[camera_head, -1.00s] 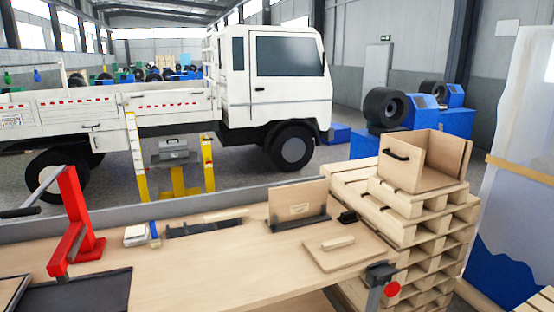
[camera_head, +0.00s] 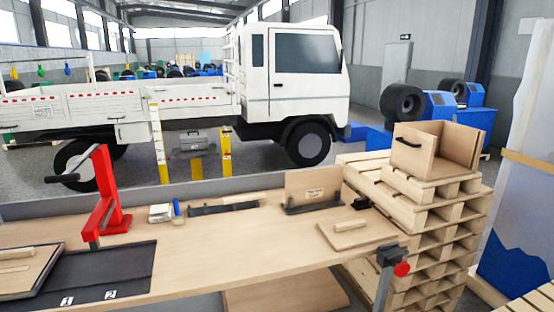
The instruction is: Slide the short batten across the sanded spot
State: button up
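A short light wooden batten (camera_head: 350,225) lies on a small flat board (camera_head: 335,242) near the right end of the workbench. At the left edge, a dark-rimmed tray (camera_head: 45,268) holds a wooden board (camera_head: 35,257) with a pale strip of wood (camera_head: 16,252) and a thinner strip or mark (camera_head: 14,268) on it. I cannot tell which piece the task means, and I cannot make out a sanded spot for sure. My gripper is not in view.
A red lever press (camera_head: 105,200) stands on the bench (camera_head: 230,250) beside a dark mat (camera_head: 110,285) numbered 1 and 2. An upright panel (camera_head: 312,188), a dark long tool (camera_head: 222,208) and a clamp (camera_head: 390,258) line the edges. Stacked pallets (camera_head: 420,235) stand right. The bench middle is clear.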

aim_at(361, 223)
jog(key=i+l, duration=0.2)
jog(key=i, duration=0.3)
jog(key=i+l, duration=0.25)
jog(key=i, duration=0.25)
jog(key=i+l, duration=0.2)
jog(key=i, duration=0.3)
jog(key=i+l, duration=0.2)
jog(key=i, duration=0.25)
